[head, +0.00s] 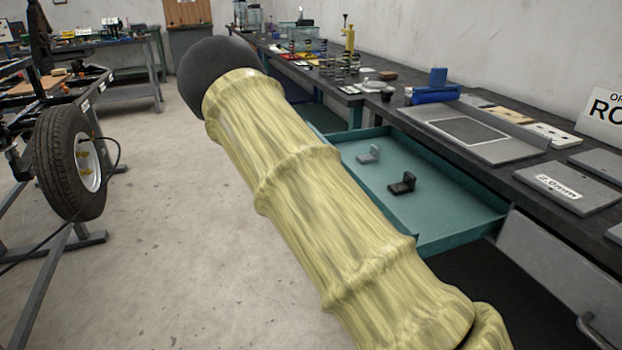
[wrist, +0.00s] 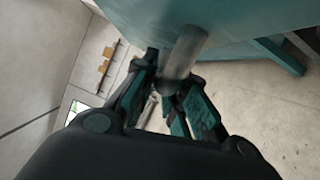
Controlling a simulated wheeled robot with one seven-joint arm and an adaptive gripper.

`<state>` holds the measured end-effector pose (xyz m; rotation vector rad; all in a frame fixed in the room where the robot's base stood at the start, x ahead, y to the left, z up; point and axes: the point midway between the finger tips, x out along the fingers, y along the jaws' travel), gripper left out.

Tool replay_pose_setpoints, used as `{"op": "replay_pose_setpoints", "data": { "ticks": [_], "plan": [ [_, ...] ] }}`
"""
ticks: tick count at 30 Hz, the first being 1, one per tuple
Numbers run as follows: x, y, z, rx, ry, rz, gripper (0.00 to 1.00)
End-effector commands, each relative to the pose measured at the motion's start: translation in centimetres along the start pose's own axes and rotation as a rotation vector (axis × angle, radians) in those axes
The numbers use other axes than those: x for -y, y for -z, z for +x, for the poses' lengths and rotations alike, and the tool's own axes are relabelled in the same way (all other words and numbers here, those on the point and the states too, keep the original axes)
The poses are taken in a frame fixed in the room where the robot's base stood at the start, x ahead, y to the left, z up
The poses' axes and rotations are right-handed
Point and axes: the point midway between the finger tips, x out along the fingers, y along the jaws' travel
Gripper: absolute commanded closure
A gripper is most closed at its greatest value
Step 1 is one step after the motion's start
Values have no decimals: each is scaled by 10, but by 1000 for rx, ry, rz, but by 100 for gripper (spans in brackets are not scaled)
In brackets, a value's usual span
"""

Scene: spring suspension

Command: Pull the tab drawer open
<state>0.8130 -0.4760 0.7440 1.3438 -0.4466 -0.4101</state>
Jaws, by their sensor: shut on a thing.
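The teal tab drawer (head: 440,222) stands pulled out from under the dark workbench, with its inside in view. A grey tab (head: 369,155) and a black tab (head: 402,184) lie apart on its floor. In the wrist view, the teal drawer front (wrist: 150,18) fills the top, with a grey bar handle (wrist: 185,52) sticking out from it. My gripper (wrist: 173,84) is shut on this handle, one finger on each side. In the head view, my yellow-sleeved arm hides the gripper, the handle and the drawer's near left part.
The workbench (head: 480,148) above holds a grey plate (head: 475,130), a blue tool (head: 435,92) and several flat plates. A closed grey drawer (head: 550,265) is at the right. A wheel (head: 70,160) on a stand is at the left. The concrete floor between is clear.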

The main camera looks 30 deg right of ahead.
Motion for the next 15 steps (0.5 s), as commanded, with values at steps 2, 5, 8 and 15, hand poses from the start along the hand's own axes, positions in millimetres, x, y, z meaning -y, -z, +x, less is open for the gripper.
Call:
{"op": "replay_pose_setpoints", "data": {
  "ticks": [2, 5, 8, 15],
  "plan": [
    [0, -2, -1, 5, 1, 0, 100],
    [0, -2, -1, 6, 1, 0, 100],
    [0, -2, -1, 5, 1, 0, 100],
    [0, 0, -1, 3, 1, 0, 68]
  ]
}}
